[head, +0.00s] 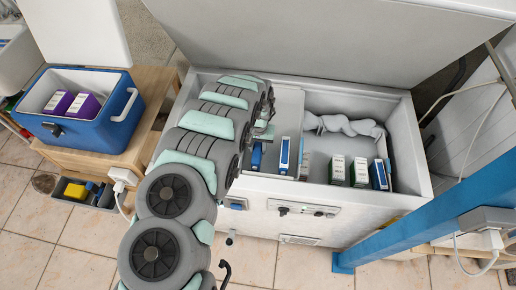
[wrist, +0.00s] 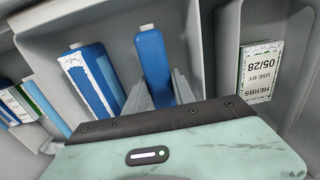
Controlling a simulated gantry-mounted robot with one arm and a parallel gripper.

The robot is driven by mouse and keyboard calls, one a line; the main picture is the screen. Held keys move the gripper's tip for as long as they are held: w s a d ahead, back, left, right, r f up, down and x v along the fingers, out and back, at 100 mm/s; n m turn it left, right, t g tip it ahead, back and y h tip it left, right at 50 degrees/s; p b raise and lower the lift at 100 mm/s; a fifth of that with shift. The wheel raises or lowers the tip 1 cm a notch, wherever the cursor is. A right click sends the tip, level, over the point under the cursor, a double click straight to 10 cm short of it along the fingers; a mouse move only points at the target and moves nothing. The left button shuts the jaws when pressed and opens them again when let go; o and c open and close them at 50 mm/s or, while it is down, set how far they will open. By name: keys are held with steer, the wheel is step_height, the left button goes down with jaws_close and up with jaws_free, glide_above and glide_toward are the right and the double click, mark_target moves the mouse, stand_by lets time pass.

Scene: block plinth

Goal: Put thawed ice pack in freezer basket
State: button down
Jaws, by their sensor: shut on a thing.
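My gripper (wrist: 160,84) is shut on a plain blue ice pack (wrist: 152,58) with a pale cap. One finger is on each side of the pack, which stands nearly upright inside a pale-walled compartment. In the head view this blue pack (head: 256,157) shows only partly beside my arm, and my gripper is mostly hidden there. A second blue pack with a white label (wrist: 92,82) stands apart to its left in the wrist view; it also shows in the head view (head: 284,155). I cannot tell whether the pack touches the floor below.
The open chest freezer (head: 418,160) has its lid (head: 330,40) raised. Its right part holds green-white boxes (head: 338,169), a blue-white box (head: 379,174) and a twisted grey-white bundle (head: 343,125). A herbs box (wrist: 259,72) stands beyond a divider. A blue cooler (head: 80,130) stands left.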

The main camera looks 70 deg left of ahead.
steer(key=shift+w+f, duration=0.1)
steer(key=shift+f, duration=0.05)
steer(key=shift+f, duration=0.1)
steer(key=shift+f, duration=0.15)
steer(key=c, duration=1.1)
jaws_free()
steer(key=shift+o, duration=0.2)
step_height(320, 180, up, 11)
steer(key=shift+w+r+p, duration=0.1)
steer(key=shift+p, duration=0.6)
steer(key=shift+r+p, duration=0.65)
steer(key=shift+p, duration=0.1)
